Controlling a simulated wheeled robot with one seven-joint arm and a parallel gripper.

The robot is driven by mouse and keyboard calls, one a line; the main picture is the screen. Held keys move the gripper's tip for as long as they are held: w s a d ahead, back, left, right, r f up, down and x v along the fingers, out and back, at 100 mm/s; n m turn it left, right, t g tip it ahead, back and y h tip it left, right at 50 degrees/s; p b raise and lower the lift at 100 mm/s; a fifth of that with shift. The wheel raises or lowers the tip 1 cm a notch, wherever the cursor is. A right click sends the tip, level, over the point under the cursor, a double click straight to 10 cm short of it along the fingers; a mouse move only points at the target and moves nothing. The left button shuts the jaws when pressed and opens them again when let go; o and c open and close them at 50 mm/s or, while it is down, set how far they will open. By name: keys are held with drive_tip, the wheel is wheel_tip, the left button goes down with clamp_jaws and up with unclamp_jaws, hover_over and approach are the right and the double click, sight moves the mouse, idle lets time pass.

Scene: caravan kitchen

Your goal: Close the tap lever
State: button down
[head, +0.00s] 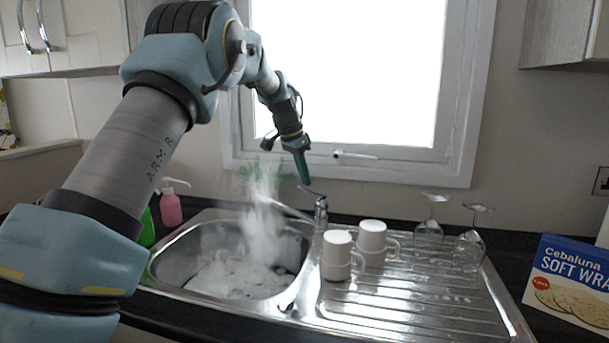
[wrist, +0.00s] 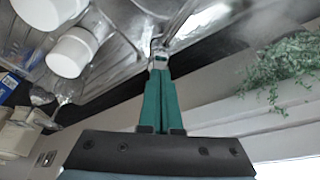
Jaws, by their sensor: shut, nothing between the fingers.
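The chrome tap (head: 320,208) stands behind the sink, with its spout reaching left over the basin. Its lever (head: 311,191) sits on top and points up to the left. White water or steam (head: 262,225) shows over the basin under the spout. My gripper (head: 305,182) is shut and empty, pointing down just above the lever. In the wrist view, the green fingers of my gripper (wrist: 159,75) are together, with their tips at or very close to the tap (wrist: 159,55). I cannot tell whether they touch it.
Two white mugs (head: 337,257) stand on the drainer (head: 420,305) right of the tap, with upturned glasses (head: 429,232) beyond. A green plant (head: 265,172) is behind the sink. Soap bottles (head: 171,208) stand left. A wrap box (head: 575,283) stands at the right.

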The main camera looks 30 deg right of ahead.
drive_tip(key=shift+f, duration=0.1)
drive_tip(key=f+b, duration=0.1)
drive_tip(key=b, duration=0.2)
drive_tip(key=shift+a+h, duration=0.35)
drive_tip(key=shift+h, duration=0.05)
drive_tip(key=shift+s+a+f+h+b, duration=0.15)
drive_tip(key=shift+a+f+h+b, duration=1.05)
drive_tip(key=shift+b, duration=3.65)
